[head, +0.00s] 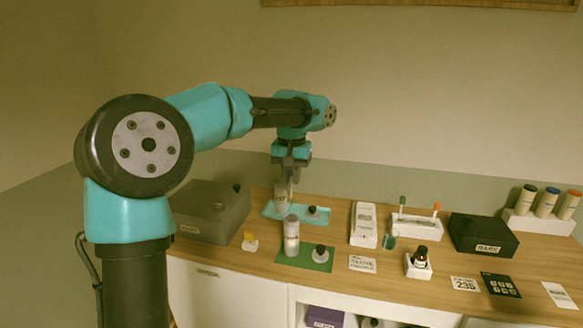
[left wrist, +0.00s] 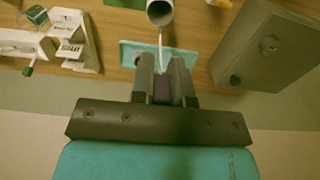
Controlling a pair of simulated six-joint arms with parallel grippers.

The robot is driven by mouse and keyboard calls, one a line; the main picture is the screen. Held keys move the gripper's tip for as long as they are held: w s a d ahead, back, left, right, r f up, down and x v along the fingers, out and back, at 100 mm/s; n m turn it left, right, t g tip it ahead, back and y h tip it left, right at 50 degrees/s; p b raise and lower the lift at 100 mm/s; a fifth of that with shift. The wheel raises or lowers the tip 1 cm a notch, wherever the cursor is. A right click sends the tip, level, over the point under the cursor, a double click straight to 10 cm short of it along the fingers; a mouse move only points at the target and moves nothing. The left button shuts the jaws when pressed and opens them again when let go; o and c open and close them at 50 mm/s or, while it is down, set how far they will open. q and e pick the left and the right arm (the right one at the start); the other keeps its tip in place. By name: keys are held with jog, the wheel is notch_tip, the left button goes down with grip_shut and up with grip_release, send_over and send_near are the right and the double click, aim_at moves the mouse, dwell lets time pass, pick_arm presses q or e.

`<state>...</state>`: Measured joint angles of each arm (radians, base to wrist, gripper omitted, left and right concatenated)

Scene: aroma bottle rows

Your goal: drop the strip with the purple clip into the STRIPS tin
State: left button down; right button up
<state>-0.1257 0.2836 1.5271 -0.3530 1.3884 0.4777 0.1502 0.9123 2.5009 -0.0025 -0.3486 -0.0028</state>
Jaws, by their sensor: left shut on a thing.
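My left gripper (head: 291,174) points down over the blue tray (head: 268,211) and is shut on the purple clip (left wrist: 161,89). A thin pale strip (left wrist: 160,52) extends from the clip. A second pale tin (head: 291,238) stands upright on the green mat (head: 318,264), nearer me. An open tin (left wrist: 160,12) with a dark mouth shows at the top of the left wrist view, beyond the strip's end. The tin labels are too small to read. The right gripper is not visible.
A grey box (head: 209,213) with a black knob stands left of the trays. A small dark bottle (head: 312,211) is on the blue tray and another (head: 320,253) on the green mat. A white block (head: 363,224), a rack (head: 416,226) and a DARK box (head: 483,238) stand right.

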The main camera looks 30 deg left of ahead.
pick_arm(q)
jog(key=shift+f, duration=4.45)
jog(key=c, duration=1)
grip_release()
jog(key=shift+c, duration=0.2)
